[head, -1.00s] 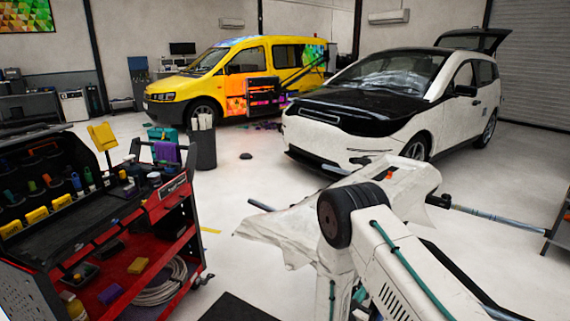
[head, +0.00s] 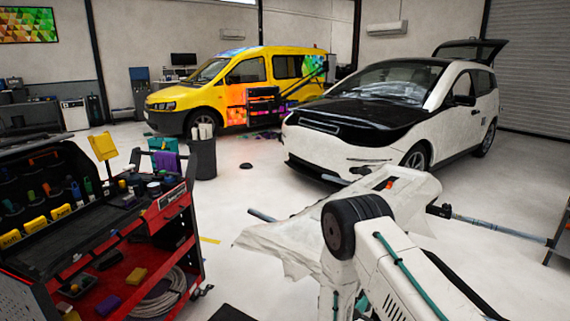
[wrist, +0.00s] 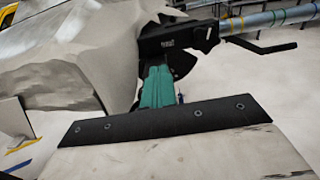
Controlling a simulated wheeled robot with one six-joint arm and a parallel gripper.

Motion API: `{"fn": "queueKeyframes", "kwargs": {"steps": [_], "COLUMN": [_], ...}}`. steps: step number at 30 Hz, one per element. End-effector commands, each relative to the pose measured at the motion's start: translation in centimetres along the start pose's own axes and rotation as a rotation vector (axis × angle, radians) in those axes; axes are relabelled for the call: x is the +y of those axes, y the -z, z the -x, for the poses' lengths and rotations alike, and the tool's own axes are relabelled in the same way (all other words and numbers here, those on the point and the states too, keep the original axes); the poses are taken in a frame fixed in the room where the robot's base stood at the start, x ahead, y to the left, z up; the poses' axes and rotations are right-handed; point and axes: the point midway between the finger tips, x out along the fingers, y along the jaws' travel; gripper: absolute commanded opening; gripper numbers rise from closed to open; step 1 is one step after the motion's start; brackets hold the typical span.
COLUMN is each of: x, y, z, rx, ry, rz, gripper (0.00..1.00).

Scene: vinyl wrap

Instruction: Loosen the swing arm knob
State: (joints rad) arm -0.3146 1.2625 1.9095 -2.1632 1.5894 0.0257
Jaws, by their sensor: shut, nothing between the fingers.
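In the wrist view my gripper (wrist: 157,87) shows as teal fingers close together, with nothing held. Its tips are just below a black bracket (wrist: 178,40). A dark rounded part (wrist: 183,64) sits just behind and right of the tips; I cannot tell whether it is the swing arm knob or whether the fingers touch it. A thin black lever (wrist: 262,45) sticks out to the right of the bracket. In the head view my arm hides most of this area, and a black clamp (head: 439,210) with a grey tube (head: 500,225) shows to its right.
A pale draped sheet (head: 290,240) hangs beside my arm, and it also fills the upper left of the wrist view (wrist: 75,50). A red tool cart (head: 175,225) stands at the left. A white car (head: 370,155) and a yellow van (head: 215,95) stand behind.

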Motion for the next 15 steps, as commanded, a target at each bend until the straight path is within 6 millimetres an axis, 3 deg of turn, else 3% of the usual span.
{"fn": "queueKeyframes", "kwargs": {"steps": [15], "x": [0.73], "y": [-0.15], "z": [0.04], "rx": [0.002], "ry": [-0.001], "rz": [0.000], "gripper": [0.00]}}
